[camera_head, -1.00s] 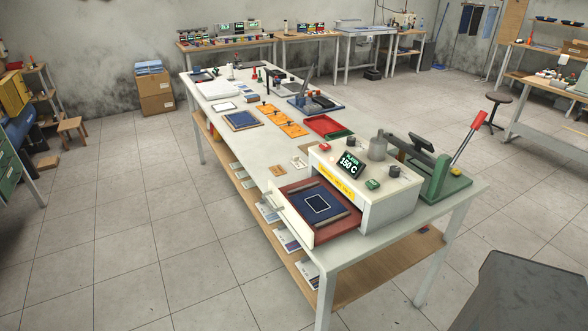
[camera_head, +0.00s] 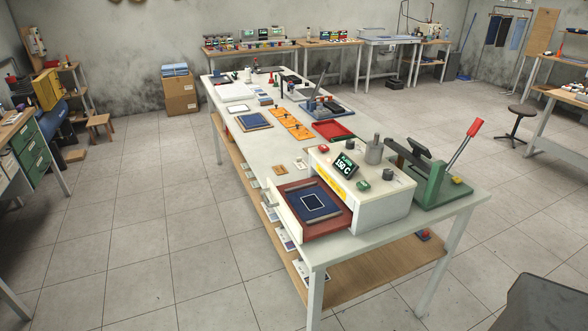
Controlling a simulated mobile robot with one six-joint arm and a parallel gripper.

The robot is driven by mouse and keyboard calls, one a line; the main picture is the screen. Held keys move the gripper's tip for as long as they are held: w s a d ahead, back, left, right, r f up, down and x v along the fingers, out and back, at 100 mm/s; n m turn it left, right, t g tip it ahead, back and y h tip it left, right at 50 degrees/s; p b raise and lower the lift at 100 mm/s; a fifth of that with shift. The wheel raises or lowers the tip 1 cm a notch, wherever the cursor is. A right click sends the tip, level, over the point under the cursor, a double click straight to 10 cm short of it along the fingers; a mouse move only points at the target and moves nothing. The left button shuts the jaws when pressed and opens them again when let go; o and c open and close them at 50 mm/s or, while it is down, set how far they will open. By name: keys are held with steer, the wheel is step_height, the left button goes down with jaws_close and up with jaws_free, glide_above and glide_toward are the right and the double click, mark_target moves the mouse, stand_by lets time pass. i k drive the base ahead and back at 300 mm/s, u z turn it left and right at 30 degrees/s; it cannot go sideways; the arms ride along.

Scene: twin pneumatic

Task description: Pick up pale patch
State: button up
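A small pale patch (camera_head: 299,163) lies flat on the long white workbench (camera_head: 240,150), just left of the white heated press (camera_head: 385,205). A small tan patch (camera_head: 279,170) lies beside it, a little nearer the bench's left edge. Both are too small to make out in detail. The press display reads 150 C. Its red-rimmed drawer (camera_head: 337,228) is out and holds a blue pad with a dark, white-edged square. My gripper is not in view.
Behind the patches lie orange plates (camera_head: 292,123), a red tray (camera_head: 332,130) and a blue framed panel (camera_head: 254,121). A green lever press (camera_head: 440,185) stands at the bench's right end. Open tiled floor (camera_head: 150,235) lies left of the bench.

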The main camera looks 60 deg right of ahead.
mark_target(300, 164)
steer(key=z, duration=0.15)
steer(key=i, duration=0.9)
steer(key=u, duration=0.05)
